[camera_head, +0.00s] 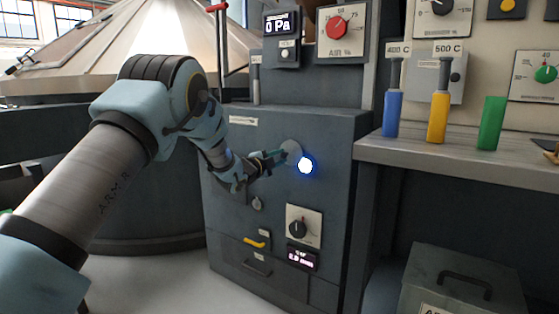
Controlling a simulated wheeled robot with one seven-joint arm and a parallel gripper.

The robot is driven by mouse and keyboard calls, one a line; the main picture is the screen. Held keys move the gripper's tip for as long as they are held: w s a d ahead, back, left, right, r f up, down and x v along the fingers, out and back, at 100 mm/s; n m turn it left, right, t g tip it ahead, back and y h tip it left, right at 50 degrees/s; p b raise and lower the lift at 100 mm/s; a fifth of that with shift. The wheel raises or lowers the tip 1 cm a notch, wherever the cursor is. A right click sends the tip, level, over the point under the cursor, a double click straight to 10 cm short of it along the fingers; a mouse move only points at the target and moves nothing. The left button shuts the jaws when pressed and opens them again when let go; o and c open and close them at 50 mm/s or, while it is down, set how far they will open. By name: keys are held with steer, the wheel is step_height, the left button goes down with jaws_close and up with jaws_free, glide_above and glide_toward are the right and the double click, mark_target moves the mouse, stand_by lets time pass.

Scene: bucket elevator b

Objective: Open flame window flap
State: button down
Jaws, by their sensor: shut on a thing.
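The flame window (305,166) is a small round opening glowing bright blue-white on the front of the dark grey cabinet. The flap (293,149), a small grey round disc, lies up and to the left of the glow, and the bright opening shows beside it. My gripper (277,154) is at the left edge of the flap and is shut on it. The fingertips are small and dark here, so their exact contact is hard to see.
Below on the cabinet (232,205) are a dial (298,228), a small display (301,258) and a yellow handle (256,242). Blue (392,114), yellow (438,117) and green (491,123) blocks stand on the right shelf (460,151). A lidded box (461,282) sits below.

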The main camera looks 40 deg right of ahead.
steer(key=c, duration=0.7)
jaws_free()
steer(key=shift+o, duration=0.2)
steer(key=v, duration=1.1)
